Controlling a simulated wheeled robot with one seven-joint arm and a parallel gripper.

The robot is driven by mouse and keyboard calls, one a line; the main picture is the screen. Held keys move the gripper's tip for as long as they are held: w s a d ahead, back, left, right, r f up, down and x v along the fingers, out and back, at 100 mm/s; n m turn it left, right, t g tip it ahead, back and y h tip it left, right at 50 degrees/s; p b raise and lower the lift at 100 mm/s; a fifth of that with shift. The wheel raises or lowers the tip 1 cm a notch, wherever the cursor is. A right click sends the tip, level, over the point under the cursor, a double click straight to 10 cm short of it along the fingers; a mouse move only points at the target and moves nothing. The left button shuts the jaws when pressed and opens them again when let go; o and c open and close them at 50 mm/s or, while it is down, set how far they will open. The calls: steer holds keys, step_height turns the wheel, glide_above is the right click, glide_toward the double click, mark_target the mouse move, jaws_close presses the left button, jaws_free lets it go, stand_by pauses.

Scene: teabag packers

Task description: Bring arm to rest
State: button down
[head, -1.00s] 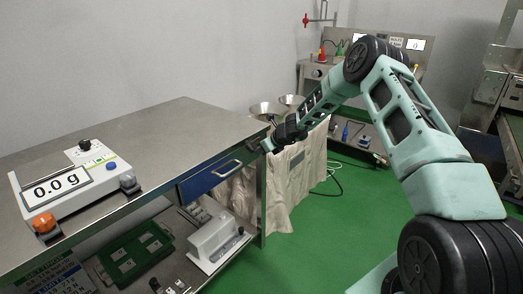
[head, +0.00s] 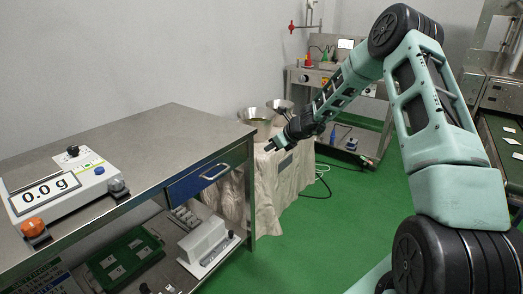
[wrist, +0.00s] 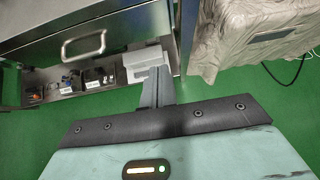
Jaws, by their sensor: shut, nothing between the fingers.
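My gripper (head: 270,147) is on the end of my raised, bent arm, to the right of the steel table (head: 150,125) and in front of the cloth-covered stand. In the wrist view my gripper (wrist: 160,82) shows its fingers together, with nothing between them. It points down past the table's drawer (wrist: 80,45) over the green floor and touches nothing that I can see. The blue drawer (head: 200,182) is shut in the head view.
A scale (head: 60,193) reading 0.0 g sits on the table's left. A green tray (head: 124,258) and a white device (head: 207,243) are on the lower shelf. Metal bowls (head: 256,115) stand behind my gripper. A conveyor (head: 500,140) is at right. Green floor (head: 330,225) is clear between.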

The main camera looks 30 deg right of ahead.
steer(key=s+a+r+n+g+y, duration=0.1)
steer(key=s+a+r+n, duration=0.3)
steer(key=a, duration=0.6)
steer(key=s+a+r+n+g+y, duration=0.1)
steer(key=a+r+n+g+y, duration=0.1)
steer(key=a+n, duration=0.65)
steer(key=s+a+r+n+g, duration=0.3)
steer(key=s+a+n, duration=0.5)
steer(key=s+a, duration=0.55)
steer(key=s+a+r+n+g+h, duration=0.1)
steer(key=s+a+n, duration=0.2)
steer(key=s+n, duration=0.3)
steer(key=s+a+r+n+g+h, duration=0.1)
steer(key=s+a+n+g, duration=0.2)
steer(key=s, duration=0.5)
steer(key=s+d+n+t+h, duration=0.1)
steer(key=s+d+n+h, duration=0.25)
steer(key=s+n, duration=0.8)
step_height(320, 180, up, 13)
steer(key=m+p, duration=0.1)
steer(key=p, duration=1.2)
steer(key=shift+s+a, duration=0.25)
steer(key=shift+r, duration=0.1)
